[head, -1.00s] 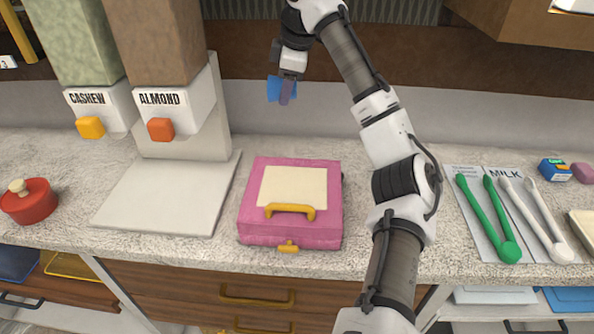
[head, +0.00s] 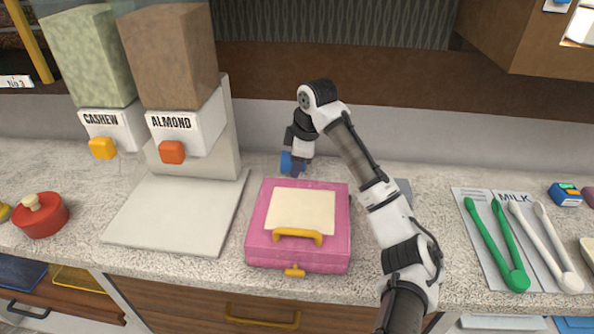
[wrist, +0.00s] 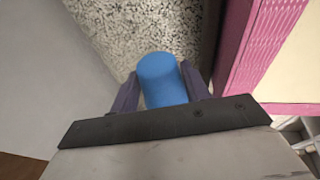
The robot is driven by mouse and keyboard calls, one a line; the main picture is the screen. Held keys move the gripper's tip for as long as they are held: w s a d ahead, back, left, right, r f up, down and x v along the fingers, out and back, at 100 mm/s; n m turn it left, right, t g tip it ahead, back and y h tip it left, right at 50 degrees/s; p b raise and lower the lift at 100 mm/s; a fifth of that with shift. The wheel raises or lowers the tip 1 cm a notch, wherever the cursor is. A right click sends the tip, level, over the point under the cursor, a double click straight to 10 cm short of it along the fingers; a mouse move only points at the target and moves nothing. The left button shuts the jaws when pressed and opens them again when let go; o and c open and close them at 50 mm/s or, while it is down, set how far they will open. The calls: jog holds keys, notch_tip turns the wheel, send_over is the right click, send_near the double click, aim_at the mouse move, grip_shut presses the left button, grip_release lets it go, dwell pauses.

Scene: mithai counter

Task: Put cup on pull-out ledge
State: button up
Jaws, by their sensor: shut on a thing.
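A blue cup (head: 288,163) is held in my gripper (head: 294,166), behind the pink box on the counter. In the wrist view, the fingers (wrist: 161,88) are on both sides of the cup (wrist: 162,78), with speckled counter beyond it. I cannot tell whether the cup touches the counter. Its far end is hidden. A wooden front with a gold handle (head: 262,315) lies below the counter edge. I cannot tell whether this is the pull-out ledge; no extended ledge is clear.
The pink box (head: 262,250) is close beside my gripper. The cashew (head: 100,125) and almond (head: 185,122) dispensers stand at left above a pale board (head: 150,225). A red pot (head: 40,220) and green tongs (head: 495,245) lie farther out. Counter right of the board is narrow.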

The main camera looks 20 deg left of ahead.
jog(key=shift+f+p, duration=0.5)
jog(key=shift+f, duration=1.7)
jog(key=o, duration=0.7)
jog(key=shift+f, duration=0.15)
